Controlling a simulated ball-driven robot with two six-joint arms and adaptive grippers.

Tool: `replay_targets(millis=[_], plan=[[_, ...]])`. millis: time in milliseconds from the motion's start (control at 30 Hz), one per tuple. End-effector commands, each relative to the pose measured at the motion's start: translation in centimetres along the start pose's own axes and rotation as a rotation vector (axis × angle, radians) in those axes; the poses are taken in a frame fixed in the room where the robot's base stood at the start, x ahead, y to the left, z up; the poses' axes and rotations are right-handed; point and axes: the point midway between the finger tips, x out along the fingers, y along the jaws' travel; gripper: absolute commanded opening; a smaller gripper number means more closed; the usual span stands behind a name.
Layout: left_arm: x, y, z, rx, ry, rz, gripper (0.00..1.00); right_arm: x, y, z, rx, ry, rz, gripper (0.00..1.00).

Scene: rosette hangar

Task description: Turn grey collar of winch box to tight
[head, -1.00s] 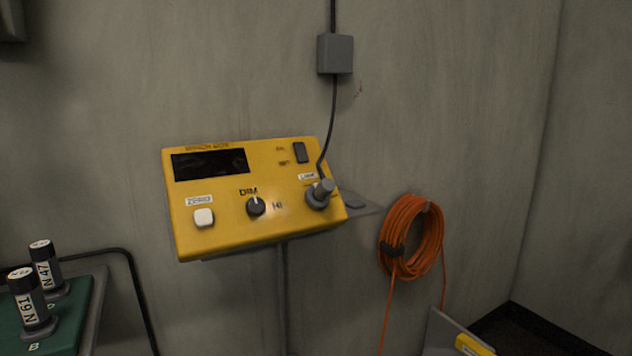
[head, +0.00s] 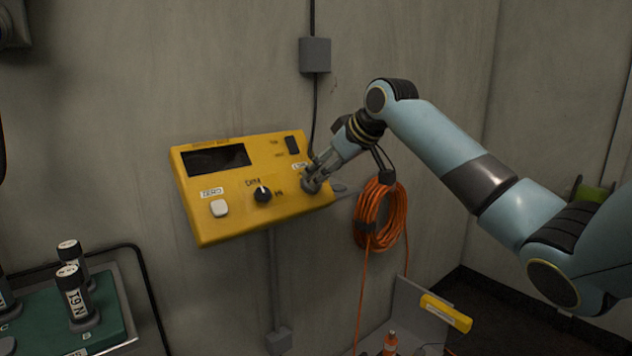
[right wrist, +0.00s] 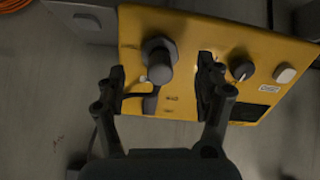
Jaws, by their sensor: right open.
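The yellow winch box (head: 235,222) is mounted on a post against the wall, its face tilted up. Its grey collar (head: 310,186) is at the box's right end under a small label, partly hidden by my right gripper (head: 316,168). In the right wrist view the grey collar (right wrist: 157,62) shows as a round plug end between the two fingers of my right gripper (right wrist: 163,82). The fingers are open, one on each side, with a visible gap to the collar. A dark cable runs from the collar. My left gripper is not in view.
The box also carries a white button (head: 219,208), a black knob (head: 263,194), a dark display (head: 216,160) and a black switch (head: 292,145). An orange cable coil (head: 381,215) hangs right of it. Labelled black cylinders (head: 76,295) stand on a green board lower left.

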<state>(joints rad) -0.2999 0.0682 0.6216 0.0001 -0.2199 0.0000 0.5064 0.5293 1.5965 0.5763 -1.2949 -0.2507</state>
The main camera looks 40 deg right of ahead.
Motion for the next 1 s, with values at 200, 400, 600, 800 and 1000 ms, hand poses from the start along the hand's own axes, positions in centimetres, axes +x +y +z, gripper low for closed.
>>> replay_targets(millis=[200, 400, 600, 800, 1000], plan=[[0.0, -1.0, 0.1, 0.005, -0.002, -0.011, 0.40, 3.9, 0.0, 0.0, 0.002, -0.001, 0.000, 0.70], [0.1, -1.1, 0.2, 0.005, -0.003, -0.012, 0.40, 5.4, 0.0, 0.0, 0.000, 0.000, 0.001, 0.70], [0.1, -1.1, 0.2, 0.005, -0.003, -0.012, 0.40, 5.6, 0.0, 0.0, -0.001, 0.000, 0.002, 0.70], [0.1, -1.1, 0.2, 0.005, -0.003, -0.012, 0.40, 5.5, 0.0, 0.1, -0.001, 0.000, 0.002, 0.53], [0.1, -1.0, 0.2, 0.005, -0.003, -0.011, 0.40, 5.5, 0.0, 0.1, -0.001, 0.000, 0.002, 0.27]])
